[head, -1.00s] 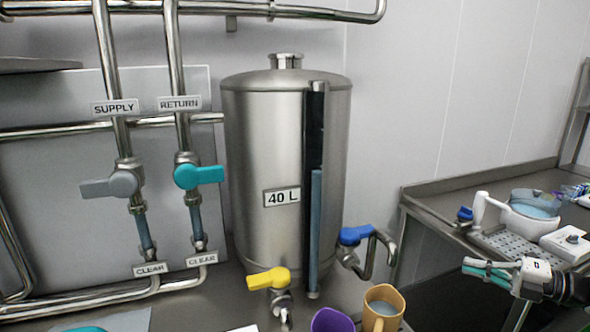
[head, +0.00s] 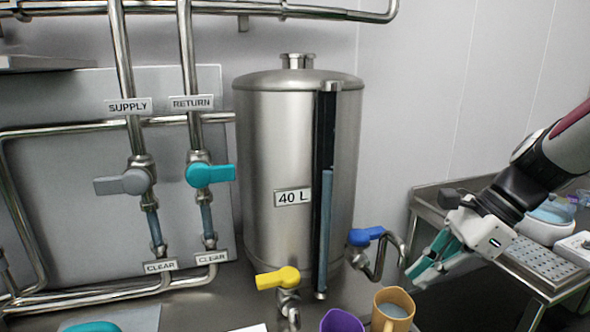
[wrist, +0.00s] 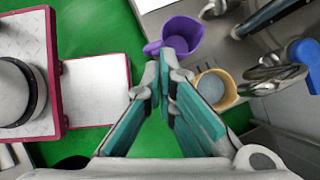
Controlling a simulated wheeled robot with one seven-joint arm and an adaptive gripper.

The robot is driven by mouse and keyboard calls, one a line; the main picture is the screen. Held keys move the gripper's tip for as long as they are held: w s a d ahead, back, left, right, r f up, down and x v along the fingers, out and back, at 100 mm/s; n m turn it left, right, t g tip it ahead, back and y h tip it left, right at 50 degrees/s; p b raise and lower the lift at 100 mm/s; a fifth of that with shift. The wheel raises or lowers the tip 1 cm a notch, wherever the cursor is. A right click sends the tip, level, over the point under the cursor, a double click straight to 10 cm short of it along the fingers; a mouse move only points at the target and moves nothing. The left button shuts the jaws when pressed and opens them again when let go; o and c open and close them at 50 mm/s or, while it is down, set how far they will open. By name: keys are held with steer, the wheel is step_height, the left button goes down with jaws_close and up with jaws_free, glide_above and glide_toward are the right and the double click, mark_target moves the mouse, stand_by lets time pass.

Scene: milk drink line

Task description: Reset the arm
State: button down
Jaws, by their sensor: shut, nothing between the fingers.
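My gripper (head: 424,274) is at the right in the head view, in front of the side table, with its teal fingers pointing down and to the left. In the wrist view its fingertips (wrist: 164,62) meet, with nothing between them. The gripper hangs to the right of the yellow-orange mug (head: 393,309), apart from it. In the wrist view the purple cup (wrist: 182,36) lies just past the fingertips and the yellow-orange mug (wrist: 216,88) is to their right.
A steel tank (head: 270,150) with a yellow-handled valve (head: 278,278) and a blue-handled valve (head: 366,236) stands at the centre. SUPPLY and RETURN pipes are on the left. A side table (head: 425,200) carries a perforated tray (head: 545,262). A red-edged platform (wrist: 70,90) lies left in the wrist view.

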steer(key=s+a+r+n+t+h, duration=0.1)
steer(key=s+r+n+t+h, duration=0.1)
steer(key=s+n, duration=0.5)
steer(key=s+a+r+n+t+h, duration=0.1)
steer(key=s+r+n+t+h, duration=0.1)
steer(key=s+n+h, duration=0.2)
steer(key=s+n, duration=0.3)
steer(key=n, duration=0.5)
steer(key=shift+s+r+h, duration=0.15)
steer(key=shift+r+h, duration=0.05)
steer(key=shift+h, duration=0.1)
